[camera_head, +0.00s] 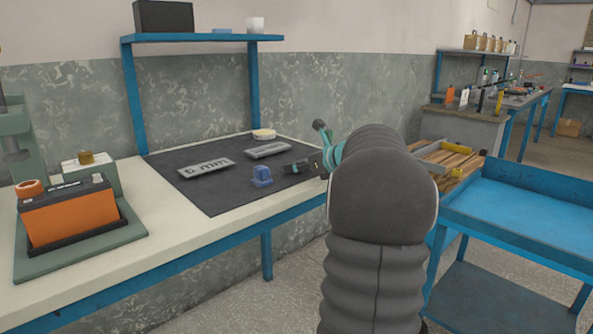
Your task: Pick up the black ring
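Two grey lettered plates (206,168) (267,150) lie on the mat, and a pale round roll (264,134) is behind them. An orange battery (68,215) is on the left. A blue shelf (205,38) rises behind. A blue cart (520,208) stands right.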

